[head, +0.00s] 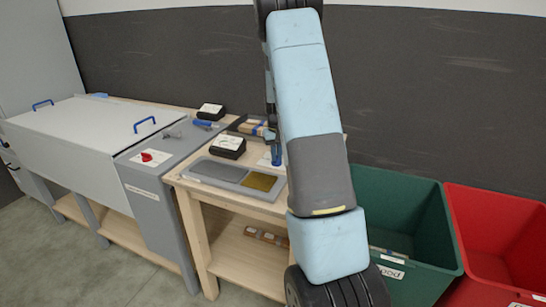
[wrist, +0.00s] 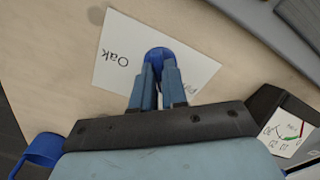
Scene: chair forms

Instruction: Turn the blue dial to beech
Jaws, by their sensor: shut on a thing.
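The blue dial (wrist: 158,53) sits on a white card (wrist: 113,40) on the wooden bench top, in the upper middle of the wrist view. The card reads "Oak", upside down, left of the dial. A second label at lower right is mostly hidden by a finger, so I cannot read it. My gripper (wrist: 158,76) is shut on the dial, with one finger on each side. The dial's pointing direction is hidden by the fingers. In the head view my arm covers part of this area, and the white card (head: 264,160) shows just left of it.
In the head view a tray (head: 212,179) with grey and yellowish panels lies on the bench (head: 182,180). Black boxes (head: 228,153) stand behind it. A grey cabinet with a red knob (head: 147,156) is left. Green (head: 440,235) and red (head: 465,225) bins stand right.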

